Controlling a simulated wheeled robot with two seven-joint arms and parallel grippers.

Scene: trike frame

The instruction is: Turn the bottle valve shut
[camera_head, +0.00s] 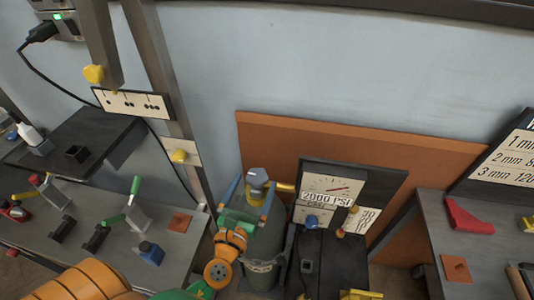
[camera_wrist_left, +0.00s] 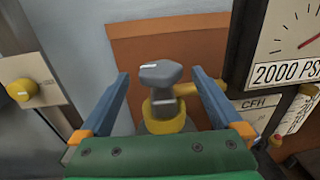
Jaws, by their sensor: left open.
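The bottle valve's grey knob (camera_head: 257,175) has a white mark on top. It sits above a yellow collar on the dark green gas bottle (camera_head: 268,240). The knob (camera_wrist_left: 160,73) also shows in the left wrist view above its yellow collar (camera_wrist_left: 163,110). My left gripper (camera_head: 252,190) is open around the valve. Its blue fingers (camera_wrist_left: 162,82) stand to the left and right of the knob, with a visible gap on each side. The green palm hides the lower part of the valve. My right gripper is not seen.
A gauge panel (camera_head: 338,185) reading 2000 PSI stands just right of the valve, with a yellow fitting between. An orange-brown board (camera_head: 420,155) is behind. Left, a grey bench (camera_head: 100,235) holds clamps; right, another table (camera_head: 495,240) carries a red block (camera_head: 468,217).

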